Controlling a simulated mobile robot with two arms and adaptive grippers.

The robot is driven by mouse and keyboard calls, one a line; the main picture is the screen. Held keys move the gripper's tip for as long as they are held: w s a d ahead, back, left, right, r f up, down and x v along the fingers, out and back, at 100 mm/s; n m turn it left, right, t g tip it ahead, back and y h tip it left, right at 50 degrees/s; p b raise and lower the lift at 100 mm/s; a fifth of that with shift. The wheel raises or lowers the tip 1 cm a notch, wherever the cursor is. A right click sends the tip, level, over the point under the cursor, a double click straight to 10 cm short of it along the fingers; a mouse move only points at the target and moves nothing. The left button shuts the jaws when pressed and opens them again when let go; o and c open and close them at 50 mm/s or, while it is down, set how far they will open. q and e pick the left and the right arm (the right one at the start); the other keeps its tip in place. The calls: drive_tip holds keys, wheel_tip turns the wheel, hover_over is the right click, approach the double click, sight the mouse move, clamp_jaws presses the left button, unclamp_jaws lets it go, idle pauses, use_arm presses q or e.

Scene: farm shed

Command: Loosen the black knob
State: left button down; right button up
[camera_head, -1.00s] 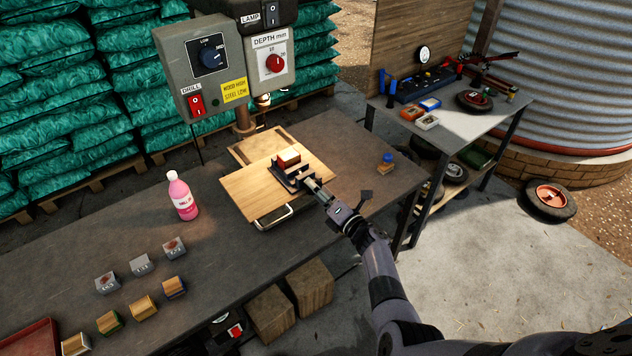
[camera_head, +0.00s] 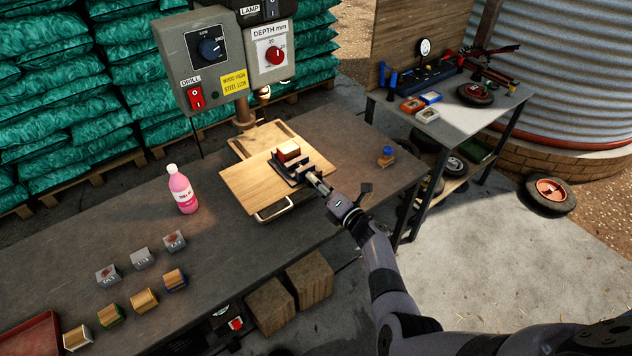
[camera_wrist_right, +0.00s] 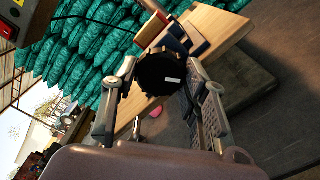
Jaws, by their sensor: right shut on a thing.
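The black knob (camera_wrist_right: 160,75) is round with a ribbed edge and a small white mark on its face. It shows in the right wrist view between the two fingers of my right gripper (camera_wrist_right: 161,82), which is shut on it. In the head view my right gripper (camera_head: 322,187) reaches the front end of a dark vise (camera_head: 284,172); the knob is hidden there by the gripper. My left gripper is not in view.
A pink bottle (camera_head: 182,192) and several small blocks stand on the workbench (camera_head: 224,240) to the left. A grey drill control box (camera_head: 204,70) rises behind the board. A small blue-capped item (camera_head: 386,157) stands on the right. A side table (camera_head: 474,117) holds tools.

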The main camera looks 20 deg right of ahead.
drive_tip(key=shift+c, duration=0.2)
drive_tip(key=n+b, duration=0.5)
drive_tip(key=n, duration=0.2)
drive_tip(key=n+b, duration=0.6)
drive_tip(key=n, duration=0.2)
drive_tip(key=f+n+b, duration=0.1)
drive_tip(key=n+b, duration=0.4)
drive_tip(key=n, duration=0.3)
drive_tip(key=o, duration=0.9)
drive_tip(key=shift+r+n, duration=0.4)
drive_tip(key=shift+r, duration=0.1)
drive_tip(key=o, duration=0.4)
drive_tip(key=shift+s, duration=0.1)
drive_tip(key=p+v, duration=0.1)
drive_tip(key=v, duration=0.8)
